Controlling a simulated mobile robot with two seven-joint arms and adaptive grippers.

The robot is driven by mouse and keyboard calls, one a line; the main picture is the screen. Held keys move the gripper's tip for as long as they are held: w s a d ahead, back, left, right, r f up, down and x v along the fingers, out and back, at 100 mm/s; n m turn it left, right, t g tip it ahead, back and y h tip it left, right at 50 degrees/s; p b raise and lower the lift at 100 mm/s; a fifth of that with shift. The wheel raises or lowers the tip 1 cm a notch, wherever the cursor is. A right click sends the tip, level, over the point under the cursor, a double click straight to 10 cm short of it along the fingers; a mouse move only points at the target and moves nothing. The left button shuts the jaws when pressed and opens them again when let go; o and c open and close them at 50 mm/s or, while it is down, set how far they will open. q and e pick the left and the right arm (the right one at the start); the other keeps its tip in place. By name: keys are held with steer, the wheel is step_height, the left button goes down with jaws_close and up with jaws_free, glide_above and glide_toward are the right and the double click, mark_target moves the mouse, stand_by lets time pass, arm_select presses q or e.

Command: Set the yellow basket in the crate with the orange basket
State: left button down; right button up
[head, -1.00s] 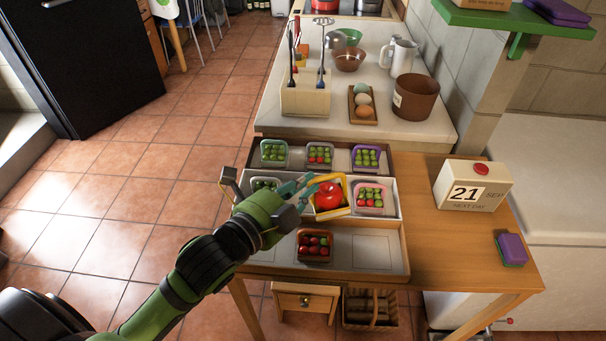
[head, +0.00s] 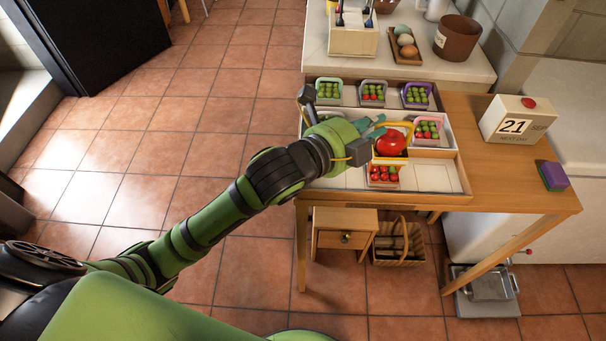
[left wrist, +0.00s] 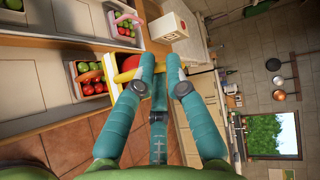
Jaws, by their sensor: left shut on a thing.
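The yellow basket (head: 404,151) holds one big red fruit and has a raised yellow handle. My left gripper (head: 380,127) is shut on the basket's handle; the teal fingers also show in the left wrist view (left wrist: 160,65), with the yellow basket (left wrist: 121,75) beside them. I cannot tell whether the basket's bottom touches the middle crate. The orange basket (head: 383,184), full of red and some green fruit, stands in the front crate (head: 464,184), just in front of the yellow basket. My right gripper is not in view.
A pink basket (head: 428,139) stands right of the yellow one in the middle crate. The back crate holds several baskets, one purple (head: 417,103). The front crate's floor is bare right of the orange basket. A calendar block (head: 513,122) and purple-green sponge (head: 553,176) lie further right.

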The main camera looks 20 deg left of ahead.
arm_select(q)
steer(key=a+f, duration=0.3)
steer(key=a+f+p, duration=0.1)
steer(key=a+f, duration=0.2)
steer(key=a, duration=0.1)
steer(key=s+a+f+p, duration=0.1)
steer(key=a+f, duration=0.3)
steer(key=shift+f, duration=0.45)
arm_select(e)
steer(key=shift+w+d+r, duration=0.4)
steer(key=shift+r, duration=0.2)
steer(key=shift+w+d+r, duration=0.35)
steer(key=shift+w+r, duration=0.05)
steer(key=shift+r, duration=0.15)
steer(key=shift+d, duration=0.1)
arm_select(q)
steer(key=shift+f, duration=0.1)
steer(key=c, duration=1.3)
jaws_free()
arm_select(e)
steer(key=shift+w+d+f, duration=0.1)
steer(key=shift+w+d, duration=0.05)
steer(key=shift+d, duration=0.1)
